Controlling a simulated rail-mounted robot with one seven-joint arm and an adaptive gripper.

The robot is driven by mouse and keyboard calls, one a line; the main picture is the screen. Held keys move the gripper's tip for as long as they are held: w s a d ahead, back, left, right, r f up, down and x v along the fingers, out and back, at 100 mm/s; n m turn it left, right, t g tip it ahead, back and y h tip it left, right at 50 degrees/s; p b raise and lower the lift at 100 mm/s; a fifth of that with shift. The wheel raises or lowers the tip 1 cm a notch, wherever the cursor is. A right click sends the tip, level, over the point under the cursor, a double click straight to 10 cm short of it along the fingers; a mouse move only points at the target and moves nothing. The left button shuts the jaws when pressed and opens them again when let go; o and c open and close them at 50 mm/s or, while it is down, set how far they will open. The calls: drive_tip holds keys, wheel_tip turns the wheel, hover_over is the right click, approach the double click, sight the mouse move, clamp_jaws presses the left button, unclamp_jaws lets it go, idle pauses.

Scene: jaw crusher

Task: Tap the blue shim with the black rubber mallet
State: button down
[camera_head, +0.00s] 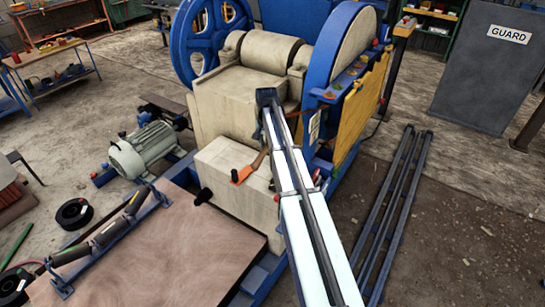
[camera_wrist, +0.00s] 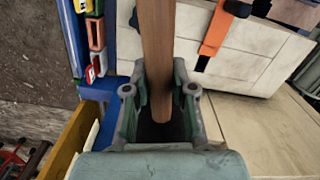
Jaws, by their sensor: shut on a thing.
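My gripper (camera_wrist: 160,95) is shut around a brown wooden handle (camera_wrist: 157,45) in the wrist view. The handle runs up out of the top of that view, so the mallet's head is not seen there. In the head view my arm reaches to the front of the crusher, and the dark end of it (camera_head: 266,98) is over the pale block. A brown length of handle (camera_head: 258,159) shows beside my arm, but I cannot tell whether it is the held one. I cannot pick out the blue shim for certain in either view.
An orange and black tool (camera_head: 243,173) lies on the pale crusher ledge; it also shows in the wrist view (camera_wrist: 215,32). Small coloured items sit along the blue side frame (camera_head: 335,86). A yellow panel (camera_head: 360,108) flanks the crusher. A brown-topped table (camera_head: 165,250) stands front left.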

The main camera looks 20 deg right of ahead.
drive_tip(key=shift+s+m, duration=0.25)
drive_tip(key=shift+m, duration=1.05)
wheel_tip(320, 180, down, 16)
drive_tip(key=b, duration=0.6)
drive_tip(key=shift+r, duration=0.25)
drive_tip(key=shift+r+p, duration=1.55)
drive_tip(key=shift+r, duration=1.25)
